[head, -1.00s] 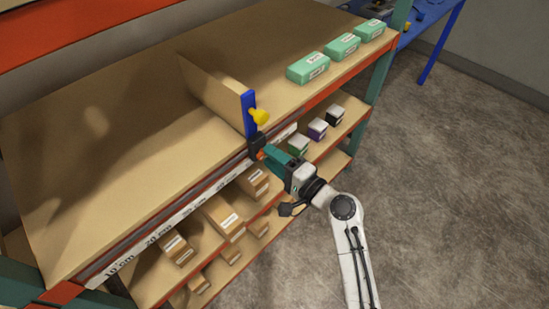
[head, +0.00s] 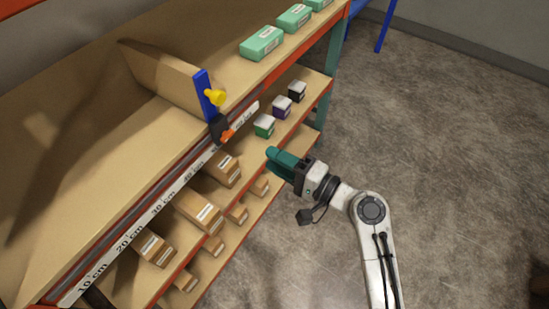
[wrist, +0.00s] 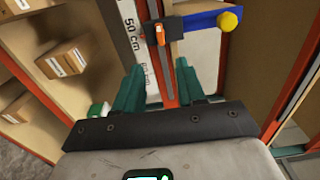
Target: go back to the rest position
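My gripper (head: 272,158) is in front of the shelf, apart from it, with the floor behind it in the head view. In the wrist view its two teal fingers (wrist: 158,85) stand apart with nothing between them. The divider panel (head: 165,75) stands upright on the top shelf. Its blue end piece (head: 205,95) carries a yellow knob (head: 215,97), with a black clamp and orange lever (head: 226,135) below at the shelf's front rail. The lever also shows in the wrist view (wrist: 160,34), beyond my fingertips.
Green boxes (head: 262,43) stand at the back right of the top shelf. Small boxes (head: 264,126) and several brown cartons (head: 200,211) sit on the lower shelves. A centimetre scale (head: 130,234) runs along the front edge. The floor (head: 450,150) to the right is clear.

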